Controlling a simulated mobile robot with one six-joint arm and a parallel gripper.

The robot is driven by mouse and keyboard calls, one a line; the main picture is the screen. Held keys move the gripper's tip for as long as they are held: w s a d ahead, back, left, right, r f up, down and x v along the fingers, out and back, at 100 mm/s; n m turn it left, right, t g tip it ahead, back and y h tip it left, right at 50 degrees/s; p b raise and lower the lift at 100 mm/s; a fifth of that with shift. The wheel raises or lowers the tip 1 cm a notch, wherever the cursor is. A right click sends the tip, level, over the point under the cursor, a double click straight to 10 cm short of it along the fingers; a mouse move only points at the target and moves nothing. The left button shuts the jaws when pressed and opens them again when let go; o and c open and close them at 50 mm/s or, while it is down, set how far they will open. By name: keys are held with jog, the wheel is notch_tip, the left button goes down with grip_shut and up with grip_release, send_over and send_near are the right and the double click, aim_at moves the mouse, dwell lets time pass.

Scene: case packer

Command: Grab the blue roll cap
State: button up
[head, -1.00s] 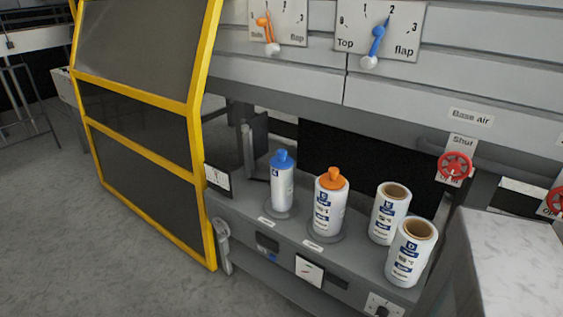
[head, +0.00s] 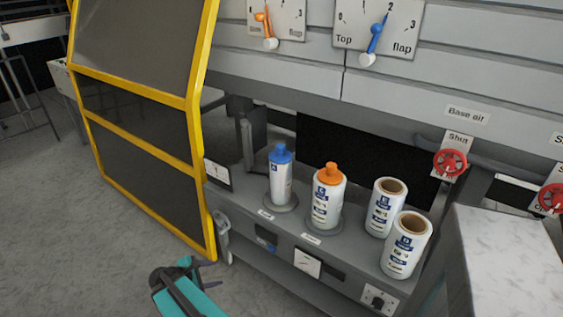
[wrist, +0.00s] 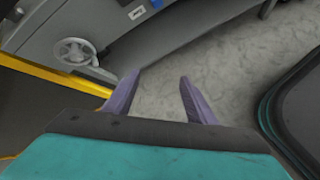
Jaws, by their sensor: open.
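The blue roll cap (head: 281,153) sits on top of a slim white roll (head: 280,185), which stands upright on a round grey base on the machine's shelf. My gripper (head: 206,274) is low at the bottom of the head view, in front of the shelf and well below and left of the cap. In the wrist view the two purple fingers (wrist: 158,98) are apart with only grey floor between them. The cap is not in the wrist view.
An orange-capped roll (head: 327,198) stands right of the blue-capped one. Two open-topped rolls (head: 384,208) (head: 406,247) stand further right. A yellow-framed guard door (head: 202,170) is at left. Grey floor at lower left is clear.

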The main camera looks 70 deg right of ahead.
jog(key=s+d+r+n+h+p, duration=0.25)
jog(key=d+r+n+h, duration=0.2)
jog(key=d+r, duration=1.4)
jog(key=n+g+h, duration=0.2)
jog(key=n+h, duration=0.1)
jog(key=h, duration=0.1)
send_near(279, 150)
jog(key=d, duration=0.2)
jog(key=shift+s+f, duration=0.25)
jog(key=shift+p+x, duration=1.15)
jog(key=shift+x, duration=3.1)
jog(key=shift+r, duration=0.15)
jog(key=shift+p+x, duration=0.85)
jog(key=shift+x, duration=1.75)
jog(key=shift+w+r, duration=0.1)
jog(key=shift+c, duration=0.5)
